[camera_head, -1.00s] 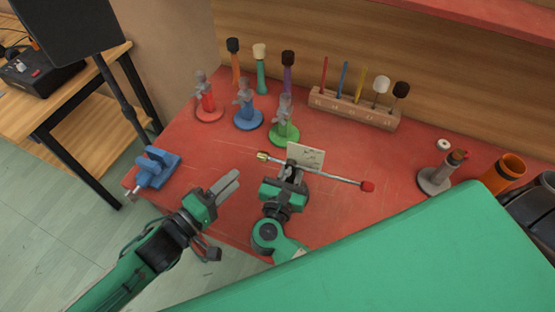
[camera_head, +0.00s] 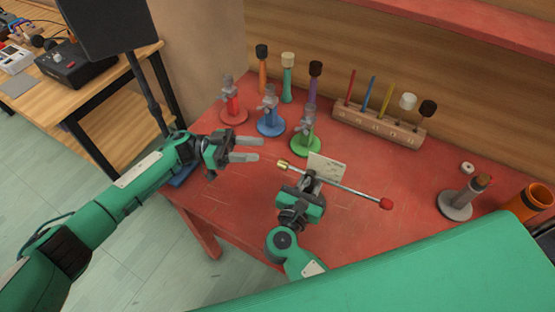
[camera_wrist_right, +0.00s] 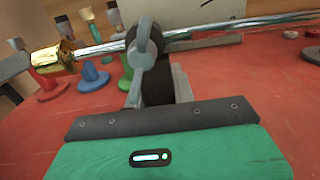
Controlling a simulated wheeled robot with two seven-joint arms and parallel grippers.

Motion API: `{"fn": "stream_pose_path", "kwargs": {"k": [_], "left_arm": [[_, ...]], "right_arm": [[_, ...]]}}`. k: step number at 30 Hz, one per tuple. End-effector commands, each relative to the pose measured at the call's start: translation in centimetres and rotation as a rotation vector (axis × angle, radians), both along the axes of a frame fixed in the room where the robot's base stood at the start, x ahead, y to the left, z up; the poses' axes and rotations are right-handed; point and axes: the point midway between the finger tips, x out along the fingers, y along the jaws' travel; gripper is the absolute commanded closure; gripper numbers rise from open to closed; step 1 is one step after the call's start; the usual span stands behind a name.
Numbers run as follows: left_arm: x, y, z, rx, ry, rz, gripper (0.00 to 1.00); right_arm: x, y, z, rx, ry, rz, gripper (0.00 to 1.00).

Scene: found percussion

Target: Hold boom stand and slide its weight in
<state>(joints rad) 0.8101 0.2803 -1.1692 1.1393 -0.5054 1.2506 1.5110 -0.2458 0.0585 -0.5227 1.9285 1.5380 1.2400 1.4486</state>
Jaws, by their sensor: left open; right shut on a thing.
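The boom stand shows as a silver rod (camera_head: 350,190) lying across above the red table, with a red tip (camera_head: 386,204) at its right end and a brass weight (camera_head: 282,164) at its left end. In the right wrist view the brass weight (camera_wrist_right: 53,57) sits on the rod (camera_wrist_right: 225,27) at the left. My right gripper (camera_head: 311,181) is at the stand near the rod's middle and shut on it; its fingers are largely hidden from the head. My left gripper (camera_head: 246,149) is open and empty, left of the brass weight and apart from it.
Red, blue and green stands (camera_head: 306,141) stand behind the rod. A wooden rack (camera_head: 379,127) of sticks and mallets is at the back. A pale card (camera_head: 327,167) is behind the rod. A grey stand (camera_head: 456,203) and an orange cup (camera_head: 530,203) are at the right.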

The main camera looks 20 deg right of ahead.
Motion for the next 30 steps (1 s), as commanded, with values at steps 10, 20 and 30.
{"fn": "stream_pose_path", "kwargs": {"k": [10, 20, 30], "left_arm": [[2.0, 2.8, 0.1, 0.019, -0.205, -0.251, 0.55], [0.7, 1.8, 0.2, 0.018, -0.229, -0.299, 0.55], [-3.7, -3.2, 0.3, 0.019, -0.228, -0.297, 0.55]], "right_arm": [[0.0, 0.0, 0.0, 0.000, 0.000, 0.000, 1.00], [0.0, 0.0, 0.0, 0.000, 0.000, 0.000, 1.00], [0.0, 0.0, 0.0, 0.000, 0.000, 0.000, 1.00]]}}
